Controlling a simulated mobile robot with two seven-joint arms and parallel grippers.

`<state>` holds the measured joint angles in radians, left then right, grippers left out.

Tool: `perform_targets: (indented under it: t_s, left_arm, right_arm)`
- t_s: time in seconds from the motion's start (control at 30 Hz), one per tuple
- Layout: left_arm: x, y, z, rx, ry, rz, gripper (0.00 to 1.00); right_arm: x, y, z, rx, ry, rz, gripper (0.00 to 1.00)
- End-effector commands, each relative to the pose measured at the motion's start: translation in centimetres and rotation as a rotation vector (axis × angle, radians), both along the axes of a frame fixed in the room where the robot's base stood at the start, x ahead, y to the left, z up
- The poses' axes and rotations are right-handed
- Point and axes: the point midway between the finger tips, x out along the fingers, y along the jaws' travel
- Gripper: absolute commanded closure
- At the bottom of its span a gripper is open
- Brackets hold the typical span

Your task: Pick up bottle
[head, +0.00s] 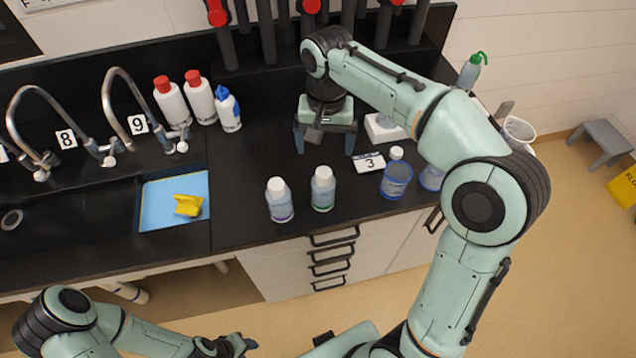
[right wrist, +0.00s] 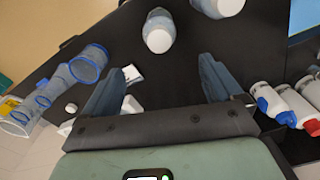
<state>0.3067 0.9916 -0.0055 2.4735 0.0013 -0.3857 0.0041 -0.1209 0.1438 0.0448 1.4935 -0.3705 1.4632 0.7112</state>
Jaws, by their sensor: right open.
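Two white-capped bottles stand upright near the front edge of the counter, one with a purple band (head: 280,205) and one with a green band (head: 323,192). In the right wrist view, two white-capped bottles (right wrist: 159,32) show at the top, beyond the fingertips; one is cut by the frame edge. My right gripper (head: 325,146) is over the counter behind these bottles, its fingers pointing down, open and empty. Its spread fingers also show in the right wrist view (right wrist: 160,78), apart from every bottle. My left gripper (head: 238,345) is low at the bottom, away from the counter; its jaws are unclear.
Red-capped bottles (head: 200,99) and a blue-capped bottle (head: 228,110) stand at the back left. Blue-ringed clear vessels (head: 396,181) and a card marked 3 (head: 368,163) are to the right. A sink with a yellow cloth (head: 188,206) and curved taps (head: 122,100) lie left.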

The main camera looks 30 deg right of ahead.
Motion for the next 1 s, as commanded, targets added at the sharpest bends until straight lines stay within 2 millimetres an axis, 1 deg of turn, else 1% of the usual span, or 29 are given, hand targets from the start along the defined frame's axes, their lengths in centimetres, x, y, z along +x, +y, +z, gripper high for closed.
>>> perform_targets:
  t_s: [0.03, 0.1, 0.2, 0.3, 0.47, 0.53, 0.7, 0.8, 0.9, 1.0]
  left_arm:
    - [-0.7, 0.0, -0.6, 0.001, 0.008, 0.0, 0.57]
    - [-1.0, 0.0, -1.0, 0.0, 0.013, 0.001, 0.57]
    - [-1.4, 0.0, -1.4, 0.0, 0.016, 0.001, 0.57]
    - [-1.5, 0.0, -1.6, 0.0, 0.018, 0.001, 0.57]
    - [-1.6, 0.0, -1.7, 0.0, 0.018, 0.0, 0.57]
    - [-1.6, 0.0, -1.8, 0.0, 0.018, 0.001, 0.57]
    - [-1.9, 0.0, -2.1, 0.0, 0.021, 0.0, 0.57]
    - [-2.0, 0.0, -2.2, 0.0, 0.023, 0.001, 0.57]
    - [-2.0, 0.0, -2.3, 0.001, 0.023, 0.001, 0.57]
    - [-2.0, 0.0, -2.2, 0.0, 0.023, 0.001, 0.57]
  right_arm:
    - [-0.3, 0.0, -1.6, -0.001, 0.011, 0.0, 0.07]
    - [-0.3, 0.0, -3.1, -0.001, 0.011, 0.001, 0.07]
    - [-0.3, 0.0, -4.9, -0.001, 0.011, 0.001, 0.07]
    - [-0.2, 0.0, -6.2, -0.001, 0.009, 0.0, 0.07]
    - [-0.1, 0.0, -7.1, 0.0, 0.006, 0.0, 0.07]
    - [-0.2, 0.1, -7.7, 0.0, 0.007, 0.001, 0.07]
    - [-0.5, 0.5, -10.4, 0.001, 0.009, 0.002, 0.07]
    - [-0.4, 0.4, -11.5, 0.0, 0.007, 0.001, 0.07]
    - [-0.4, 0.4, -12.1, 0.0, 0.004, 0.001, 0.07]
    - [-0.3, 0.4, -12.1, 0.001, 0.003, 0.001, 0.07]
